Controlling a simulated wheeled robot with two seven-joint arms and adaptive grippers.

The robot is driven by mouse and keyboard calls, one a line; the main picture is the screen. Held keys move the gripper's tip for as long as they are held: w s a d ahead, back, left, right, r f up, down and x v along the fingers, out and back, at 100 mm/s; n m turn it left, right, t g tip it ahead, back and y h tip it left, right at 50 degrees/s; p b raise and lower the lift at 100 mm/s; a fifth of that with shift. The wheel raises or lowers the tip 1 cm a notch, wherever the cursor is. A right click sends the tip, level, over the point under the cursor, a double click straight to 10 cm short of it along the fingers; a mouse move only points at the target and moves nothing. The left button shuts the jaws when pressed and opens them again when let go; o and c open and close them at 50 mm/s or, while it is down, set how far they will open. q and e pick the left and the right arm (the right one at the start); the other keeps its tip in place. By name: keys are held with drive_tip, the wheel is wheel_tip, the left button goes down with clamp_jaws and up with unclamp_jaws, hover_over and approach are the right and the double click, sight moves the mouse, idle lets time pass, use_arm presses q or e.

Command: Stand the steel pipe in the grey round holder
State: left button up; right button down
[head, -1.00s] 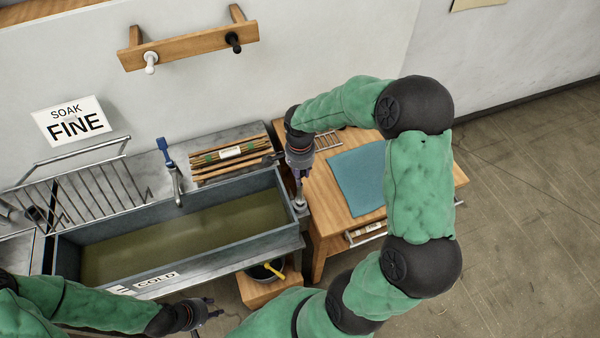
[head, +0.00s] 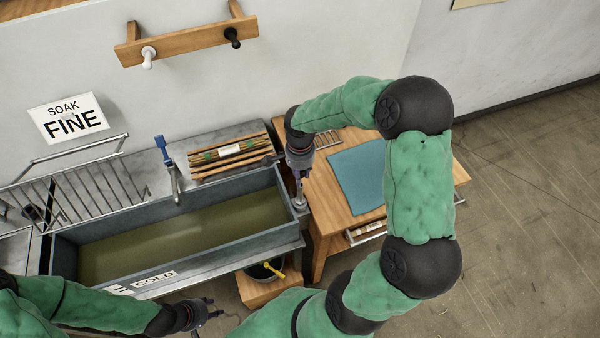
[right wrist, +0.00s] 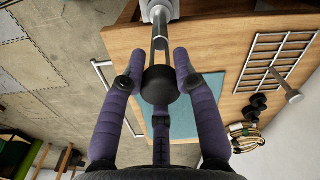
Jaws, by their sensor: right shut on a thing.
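The steel pipe (head: 298,184) is held roughly upright at the right end of the sink. My right gripper (head: 299,166) is shut on its upper end. In the right wrist view, my right gripper (right wrist: 159,82) has its fingers around the pipe's dark end (right wrist: 160,88), and the bright shaft (right wrist: 160,42) runs away from it. The grey round holder (head: 299,204) is at the sink's right corner, and shows at the top of the right wrist view (right wrist: 158,10). The pipe's far end meets it; how deep it sits is hidden. My left gripper (head: 207,309) is open and empty, low in front of the sink.
The water-filled sink (head: 120,232) is left of the pipe. A bundle of canes (head: 230,160) lies behind it, beside the tap (head: 172,170). The wooden table (head: 322,190) with a blue cloth (head: 358,176) is on the right. A bucket (head: 262,271) stands below.

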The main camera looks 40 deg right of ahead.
drive_tip(key=shift+f+b, duration=0.7)
drive_tip(key=shift+f, duration=0.15)
drive_tip(key=shift+r, duration=0.25)
drive_tip(key=shift+r+p, duration=0.8)
drive_tip(key=shift+r, duration=0.35)
drive_tip(key=shift+b, duration=0.45)
idle(1.3)
drive_tip(key=shift+f+b, duration=1.25)
drive_tip(key=shift+f, duration=0.15)
drive_tip(key=c, duration=0.9)
unclamp_jaws()
drive_tip(key=shift+o, duration=0.2)
drive_tip(key=shift+r, duration=0.15)
wheel_tip(320, 180, up, 12)
drive_tip(key=shift+f, duration=0.1)
